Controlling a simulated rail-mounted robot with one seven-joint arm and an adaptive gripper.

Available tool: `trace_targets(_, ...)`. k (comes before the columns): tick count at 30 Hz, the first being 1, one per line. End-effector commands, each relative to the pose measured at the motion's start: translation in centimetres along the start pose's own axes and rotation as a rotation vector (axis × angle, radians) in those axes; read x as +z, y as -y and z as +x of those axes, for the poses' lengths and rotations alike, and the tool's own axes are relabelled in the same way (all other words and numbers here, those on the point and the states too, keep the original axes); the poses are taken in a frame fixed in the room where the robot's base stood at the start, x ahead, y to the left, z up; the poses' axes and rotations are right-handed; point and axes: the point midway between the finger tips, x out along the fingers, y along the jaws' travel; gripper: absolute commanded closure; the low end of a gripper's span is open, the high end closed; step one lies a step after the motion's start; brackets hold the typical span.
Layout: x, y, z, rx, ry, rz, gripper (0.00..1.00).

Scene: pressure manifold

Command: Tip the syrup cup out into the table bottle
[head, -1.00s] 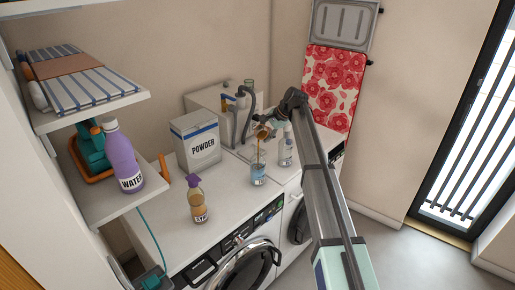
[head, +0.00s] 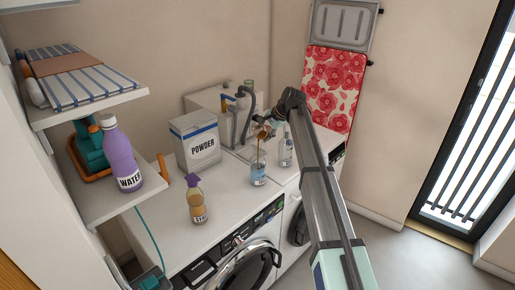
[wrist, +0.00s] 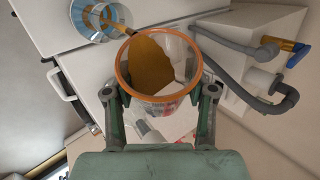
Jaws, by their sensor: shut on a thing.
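My gripper (wrist: 158,95) is shut on the syrup cup (wrist: 165,107), a clear cup with an orange rim, one finger on each side. The cup is tilted, and amber syrup (wrist: 152,62) lies against its wall and runs over the lip. In the head view my gripper (head: 274,121) holds the cup (head: 264,133) above the table bottle (head: 258,173), a clear bottle with a blue label. A thin amber stream falls from the cup to the bottle's mouth. The wrist view shows the bottle (wrist: 101,17) from above, at the upper left. Its fill level is hard to tell.
A purple-capped amber bottle (head: 197,202) and a powder box (head: 198,143) stand to the left. Grey hoses (head: 240,115) rise behind. The front worktop between the bottles is clear.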

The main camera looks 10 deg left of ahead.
Motion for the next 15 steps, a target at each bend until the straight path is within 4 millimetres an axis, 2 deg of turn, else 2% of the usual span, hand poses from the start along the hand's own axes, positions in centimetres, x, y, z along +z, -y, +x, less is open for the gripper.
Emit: trace_targets(15, 0.17, 0.06, -0.12, -0.013, -0.045, -0.033, 0.80)
